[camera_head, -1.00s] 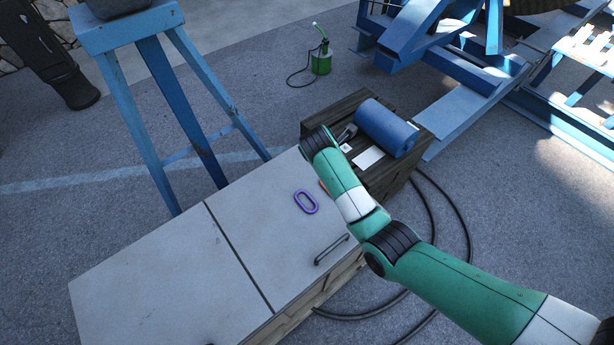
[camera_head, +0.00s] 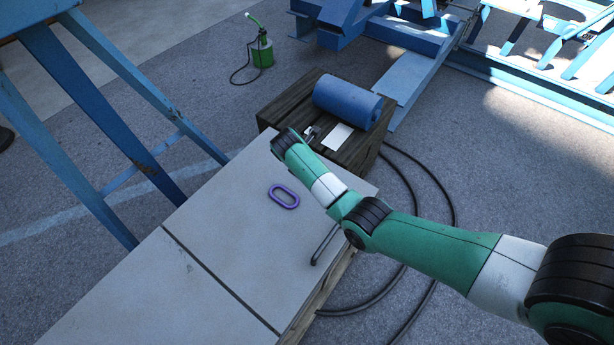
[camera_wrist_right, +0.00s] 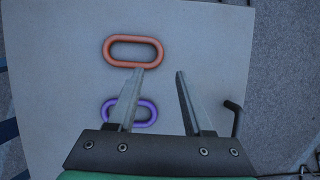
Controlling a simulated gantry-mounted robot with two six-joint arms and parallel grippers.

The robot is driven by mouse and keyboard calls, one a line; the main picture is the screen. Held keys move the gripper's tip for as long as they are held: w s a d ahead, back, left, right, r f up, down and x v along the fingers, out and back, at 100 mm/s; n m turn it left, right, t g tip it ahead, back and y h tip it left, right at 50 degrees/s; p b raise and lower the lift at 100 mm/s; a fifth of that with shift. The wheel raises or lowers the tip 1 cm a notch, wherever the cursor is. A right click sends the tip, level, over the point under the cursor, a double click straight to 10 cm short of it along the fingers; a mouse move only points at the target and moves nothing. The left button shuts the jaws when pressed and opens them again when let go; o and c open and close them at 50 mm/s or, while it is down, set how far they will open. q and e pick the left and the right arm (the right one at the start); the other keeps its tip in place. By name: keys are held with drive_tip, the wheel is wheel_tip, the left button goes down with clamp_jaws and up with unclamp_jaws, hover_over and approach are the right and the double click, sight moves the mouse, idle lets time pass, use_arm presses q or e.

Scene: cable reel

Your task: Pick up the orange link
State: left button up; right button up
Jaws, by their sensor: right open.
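The orange link (camera_wrist_right: 130,39), an oval ring, lies flat on the pale grey panel top in the right wrist view. It is hidden behind my right arm in the head view. My right gripper (camera_wrist_right: 159,72) is open and empty. Its left fingertip appears just below the orange link's lower edge in the picture; I cannot tell the height gap. The fingers are not around the link. A purple link (camera_wrist_right: 153,112) lies partly behind the left finger; it also shows in the head view (camera_head: 272,191). My left gripper is not in view.
The grey panel (camera_head: 215,215) has a dark handle (camera_head: 325,243) near its right edge. Beyond it, a dark wooden crate (camera_head: 290,97) bears a blue cylinder (camera_head: 347,103) and a white card (camera_head: 338,137). Blue trestle legs (camera_head: 110,100) stand at left.

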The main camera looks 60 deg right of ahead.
use_arm(q)
drive_tip(key=shift+f+b, duration=0.45)
drive_tip(key=shift+f, duration=0.45)
use_arm(e)
drive_tip(key=x, duration=0.3)
drive_tip(key=shift+f, duration=0.1)
drive_tip(key=b+x, duration=0.3)
drive_tip(key=x, duration=0.2)
drive_tip(key=shift+d+f, duration=0.1)
drive_tip(key=shift+d, duration=0.05)
use_arm(q)
wheel_tip(320, 180, down, 3)
drive_tip(key=shift+f, duration=0.15)
use_arm(e)
clamp_jaws()
